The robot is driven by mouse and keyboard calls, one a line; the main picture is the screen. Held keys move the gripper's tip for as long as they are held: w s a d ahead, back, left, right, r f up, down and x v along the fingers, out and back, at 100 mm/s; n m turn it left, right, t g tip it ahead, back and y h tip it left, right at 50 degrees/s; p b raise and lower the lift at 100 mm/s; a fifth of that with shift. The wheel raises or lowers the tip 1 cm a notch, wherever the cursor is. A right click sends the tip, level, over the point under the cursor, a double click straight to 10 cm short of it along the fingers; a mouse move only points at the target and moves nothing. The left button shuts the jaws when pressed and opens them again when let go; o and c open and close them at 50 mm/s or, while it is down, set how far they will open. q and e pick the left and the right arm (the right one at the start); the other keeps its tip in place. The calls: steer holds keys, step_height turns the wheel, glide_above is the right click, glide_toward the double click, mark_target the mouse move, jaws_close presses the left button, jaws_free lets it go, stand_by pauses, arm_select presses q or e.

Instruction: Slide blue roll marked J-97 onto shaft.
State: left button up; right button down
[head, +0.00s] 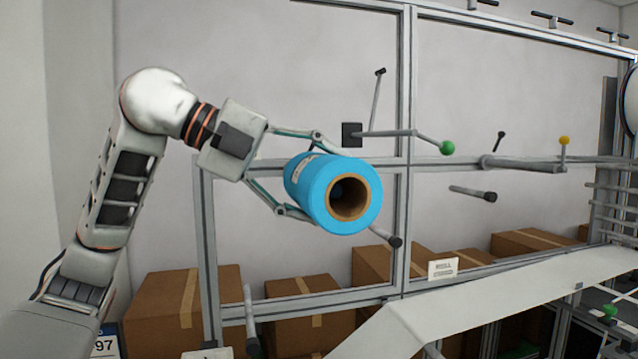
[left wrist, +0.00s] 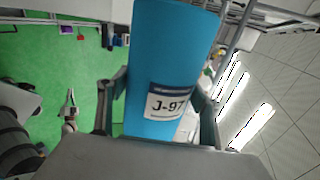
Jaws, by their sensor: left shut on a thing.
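The blue roll (head: 313,195) has a brown hollow core (head: 349,197) whose open end faces the camera and slightly right. My left gripper (head: 322,184) is shut around its sides and holds it in the air before the metal frame. In the left wrist view the roll (left wrist: 172,55) carries a white label (left wrist: 167,103) reading J-97. One grey shaft with a dark tip (head: 395,241) shows just below and right of the roll; the roll hides its rear part. Another short shaft (head: 472,193) sticks out farther right, apart from the roll.
A lever with a green knob (head: 447,148) and a bar with a yellow knob (head: 564,141) stand right of the roll. A frame upright (head: 405,70) is behind. A white web (head: 480,297) runs across the lower right. Cardboard boxes (head: 181,300) stand behind the frame.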

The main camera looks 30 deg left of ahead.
arm_select(q)
steer(key=shift+w+a+p, duration=0.3)
steer(key=shift+w+a, duration=0.5)
steer(key=shift+a, duration=0.2)
steer(key=shift+w+a+p, duration=0.3)
steer(key=shift+w+a, duration=0.5)
steer(key=shift+a, duration=0.15)
steer(key=shift+r, duration=0.1)
steer(key=shift+w+a+p, duration=0.95)
steer(key=shift+w+a, duration=0.65)
steer(key=shift+a, duration=0.3)
steer(key=shift+w, duration=0.1)
steer(key=shift+w+a+p, duration=0.6)
steer(key=shift+w+a, duration=0.05)
steer(key=shift+a, duration=0.2)
steer(key=shift+w+a+p, duration=0.25)
steer(key=shift+p, duration=0.05)
steer(key=shift+f+b, duration=0.35)
steer(key=shift+f, duration=0.25)
